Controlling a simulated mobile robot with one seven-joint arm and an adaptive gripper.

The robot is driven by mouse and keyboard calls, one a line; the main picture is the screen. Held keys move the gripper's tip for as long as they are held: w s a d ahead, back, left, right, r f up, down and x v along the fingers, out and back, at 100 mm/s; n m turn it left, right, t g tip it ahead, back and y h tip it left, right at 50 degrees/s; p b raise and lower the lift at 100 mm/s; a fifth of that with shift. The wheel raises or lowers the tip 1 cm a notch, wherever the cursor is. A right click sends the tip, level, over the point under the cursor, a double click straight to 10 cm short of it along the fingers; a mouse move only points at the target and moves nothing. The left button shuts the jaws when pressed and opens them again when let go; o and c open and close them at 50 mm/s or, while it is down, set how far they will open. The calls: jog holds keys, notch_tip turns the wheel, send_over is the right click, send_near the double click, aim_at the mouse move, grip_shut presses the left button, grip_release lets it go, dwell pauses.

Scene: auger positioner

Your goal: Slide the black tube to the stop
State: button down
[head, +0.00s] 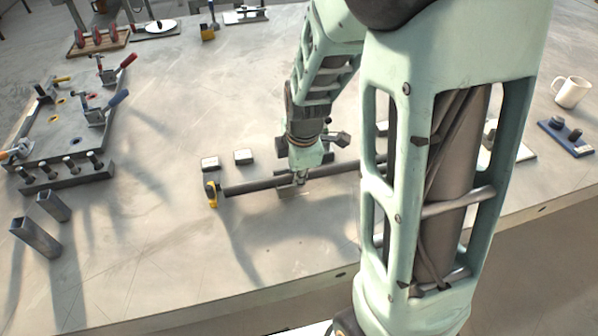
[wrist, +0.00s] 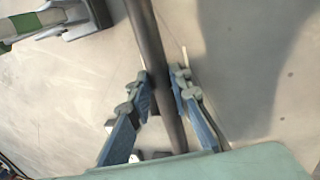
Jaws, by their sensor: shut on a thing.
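The black tube (head: 252,186) lies lengthwise across the table, running left to right in the head view. Its left end is beside a small yellow and black piece (head: 211,194); I cannot tell whether they touch. My gripper (head: 301,178) is over the tube's middle, with its fingers down around it. In the wrist view, the dark tube (wrist: 150,50) runs between the two blue-grey fingers of my gripper (wrist: 164,95), which are shut on it. My arm hides part of the tube's right side in the head view. I cannot make out the stop for certain.
Two small pale blocks (head: 243,156) sit behind the tube. A clamp fixture plate (head: 60,125) and two hollow square tubes (head: 36,238) stand at the left. A white mug (head: 571,91) and a blue tray (head: 566,138) are at the right. The table in front of the tube is clear.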

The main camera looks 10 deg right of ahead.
jog(key=shift+a, duration=0.95)
jog(key=c, duration=1.7)
grip_release()
jog(key=shift+s+f, duration=0.1)
